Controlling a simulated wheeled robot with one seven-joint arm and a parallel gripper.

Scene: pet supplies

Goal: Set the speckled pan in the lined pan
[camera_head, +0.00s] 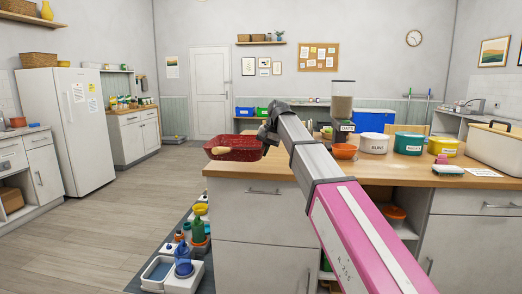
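A red pan (244,153) with a darker, mottled surface is at the left end of the wooden counter. Its left side reaches out past the counter edge, and a tan piece shows at its front left. I cannot tell whether it rests on the counter or is held up. My gripper (265,136) is at the right side of this pan, small and dark in the view. I cannot see whether its fingers are closed on the rim. I cannot make out a pan that is clearly lined.
The wooden counter (450,175) holds several bowls and tubs, a dispenser (341,104) and a cream bin (496,147) to the right. A dark floor mat (150,259) with bottles and a pale tray lies left of the cabinet. Open floor (90,235) lies further left.

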